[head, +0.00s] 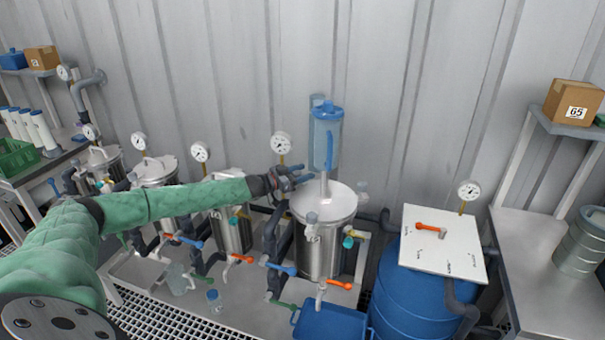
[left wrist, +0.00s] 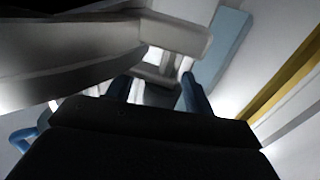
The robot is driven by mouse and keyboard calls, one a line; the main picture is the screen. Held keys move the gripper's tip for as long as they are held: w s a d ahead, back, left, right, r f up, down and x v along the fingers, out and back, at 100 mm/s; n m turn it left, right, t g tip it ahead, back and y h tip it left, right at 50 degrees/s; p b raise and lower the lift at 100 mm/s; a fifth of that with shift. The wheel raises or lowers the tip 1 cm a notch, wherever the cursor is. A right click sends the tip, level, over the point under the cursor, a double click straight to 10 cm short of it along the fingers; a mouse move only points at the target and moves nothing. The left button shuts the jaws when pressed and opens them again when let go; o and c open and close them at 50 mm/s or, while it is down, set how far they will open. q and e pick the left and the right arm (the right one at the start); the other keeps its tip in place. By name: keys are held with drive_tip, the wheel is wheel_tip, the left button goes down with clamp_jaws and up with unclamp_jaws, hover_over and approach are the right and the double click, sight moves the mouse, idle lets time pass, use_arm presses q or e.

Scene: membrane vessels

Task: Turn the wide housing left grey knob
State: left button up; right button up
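The wide steel housing (head: 322,240) stands upright with a flat light lid. A clear blue canister (head: 327,138) shows above it. My left gripper (head: 284,181) is at the lid's upper left edge, partly dark and hard to read. In the left wrist view its two blue fingers (left wrist: 157,92) stand apart. A pale grey block-shaped part (left wrist: 175,35) lies just beyond them; contact is unclear. My right gripper is not in view.
A pressure gauge (head: 281,145) stands close behind my left gripper. Smaller steel housings (head: 231,232) and valves with red and blue handles stand to the left. A blue barrel (head: 410,300) with a white board (head: 440,247) stands to the right. The wall is close behind.

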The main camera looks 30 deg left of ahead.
use_arm(q)
drive_tip(key=shift+s+a, duration=0.25)
drive_tip(key=shift+s, duration=0.15)
drive_tip(key=p+v, duration=0.1)
drive_tip(key=v, duration=0.5)
drive_tip(key=shift+s, duration=0.3)
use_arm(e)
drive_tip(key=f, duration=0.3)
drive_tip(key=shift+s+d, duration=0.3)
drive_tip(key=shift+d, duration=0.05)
use_arm(q)
drive_tip(key=shift+a, duration=0.15)
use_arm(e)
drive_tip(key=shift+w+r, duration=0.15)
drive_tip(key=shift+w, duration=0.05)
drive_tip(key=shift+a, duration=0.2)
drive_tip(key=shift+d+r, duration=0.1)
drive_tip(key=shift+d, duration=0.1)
